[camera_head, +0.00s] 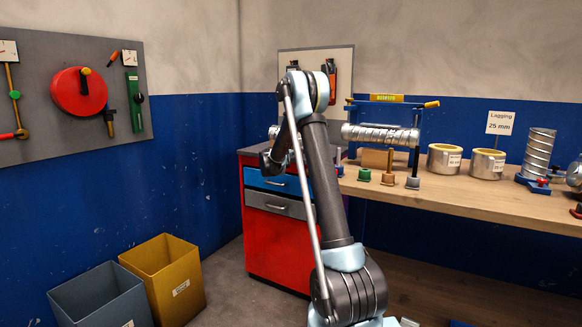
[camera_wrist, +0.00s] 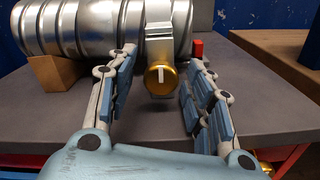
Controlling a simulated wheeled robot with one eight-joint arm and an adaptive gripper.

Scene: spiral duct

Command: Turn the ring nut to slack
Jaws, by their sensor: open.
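In the wrist view a round brass nut (camera_wrist: 161,79) with a white upright mark faces me, below a silver clamp band (camera_wrist: 159,45). The band sits around a ribbed silver duct (camera_wrist: 85,28) lying on a grey top (camera_wrist: 270,95). My gripper (camera_wrist: 164,60) is open, with one blue-padded finger left of the nut and one right of it. The nut stands apart from both fingers, with nothing held. In the head view my arm hides most of the duct and the nut cannot be made out.
A tan block (camera_wrist: 55,78) sits under the duct, and a small red piece (camera_wrist: 198,48) stands right of the band. In the head view the red cabinet (camera_head: 272,240) adjoins a wooden bench (camera_head: 450,195) with several fittings. Two bins (camera_head: 165,275) stand on the floor at left.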

